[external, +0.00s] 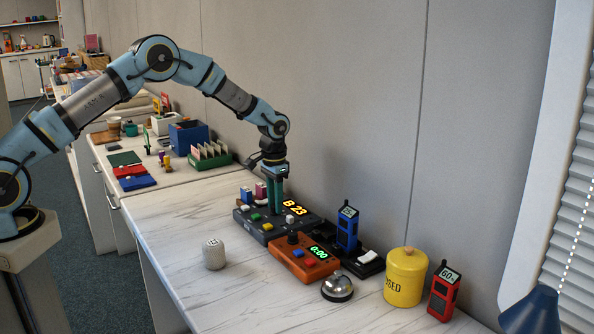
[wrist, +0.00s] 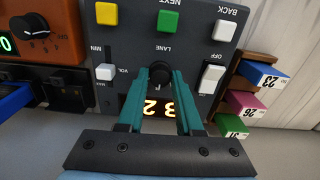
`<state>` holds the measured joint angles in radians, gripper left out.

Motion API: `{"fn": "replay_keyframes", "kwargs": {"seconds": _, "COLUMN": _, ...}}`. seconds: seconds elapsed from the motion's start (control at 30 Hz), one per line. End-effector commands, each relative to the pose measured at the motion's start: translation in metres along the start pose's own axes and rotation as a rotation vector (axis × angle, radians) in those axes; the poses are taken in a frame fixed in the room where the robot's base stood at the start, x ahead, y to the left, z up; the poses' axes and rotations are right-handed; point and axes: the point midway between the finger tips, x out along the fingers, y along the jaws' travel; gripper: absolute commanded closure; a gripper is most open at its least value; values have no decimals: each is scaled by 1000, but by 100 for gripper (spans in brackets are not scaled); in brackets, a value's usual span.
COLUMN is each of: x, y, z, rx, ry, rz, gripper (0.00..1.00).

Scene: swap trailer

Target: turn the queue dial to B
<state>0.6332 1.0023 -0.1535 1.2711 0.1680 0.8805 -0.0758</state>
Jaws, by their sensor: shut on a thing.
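The queue console (external: 266,238) is a dark grey box on the white counter, with a lit display (external: 295,208) reading "B 23". In the wrist view the console (wrist: 135,45) fills the middle, with its black dial (wrist: 159,75) below the word LANE. My gripper (wrist: 160,78) points down with its teal fingers on either side of the dial, shut on it. The fingers partly cover the display (wrist: 158,108), which appears upside down there. The dial's pointer and most of its lane marks are hidden. In the external view my gripper (external: 276,208) hides the dial.
An orange timer (external: 303,262) stands close in front. The front-left counter is clear.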

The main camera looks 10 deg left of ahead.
Motion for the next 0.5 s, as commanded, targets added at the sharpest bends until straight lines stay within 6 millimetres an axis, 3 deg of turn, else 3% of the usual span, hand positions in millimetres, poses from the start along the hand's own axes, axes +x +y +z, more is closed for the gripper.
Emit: {"fn": "replay_keyframes", "kwargs": {"seconds": 0.5, "x": 0, "y": 0, "z": 0, "rx": 38, "ry": 0, "rz": 0, "gripper": 100}}
